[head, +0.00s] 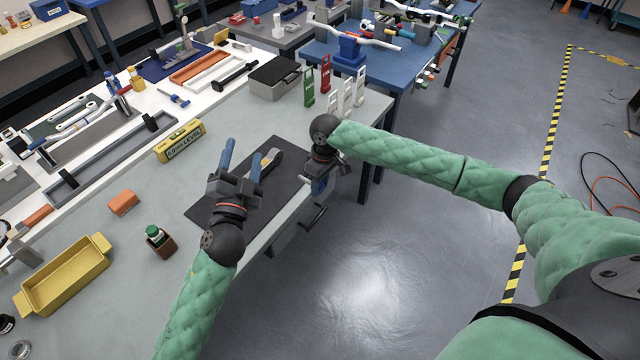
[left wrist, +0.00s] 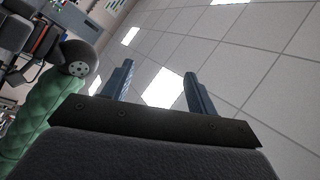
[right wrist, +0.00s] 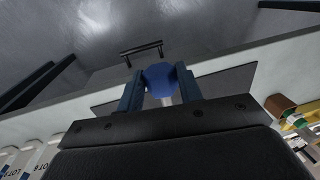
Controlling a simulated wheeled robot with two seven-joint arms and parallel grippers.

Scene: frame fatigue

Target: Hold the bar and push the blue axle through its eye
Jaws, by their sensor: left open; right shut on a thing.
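My left gripper (head: 247,145) is over the dark mat (head: 208,205), its two blue fingers spread and pointing up in the head view. In the left wrist view it (left wrist: 158,72) is empty, with only ceiling between the fingers. A grey piece (head: 272,158), perhaps the bar, shows beside its right finger, partly hidden; I cannot make out an eye. My right gripper (head: 319,188) is near the bench's front edge, right of the mat. In the right wrist view it (right wrist: 160,82) is shut on the blue axle (right wrist: 162,75), whose rounded blue head shows with a pale shaft below.
A black drawer handle (right wrist: 142,48) is on the bench front. Red, green and white labelled stands (head: 326,75) are behind my right wrist. A yellow level (head: 180,140), an orange block (head: 123,201), a green-capped bottle (head: 154,232) and a yellow tray (head: 98,244) stand left.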

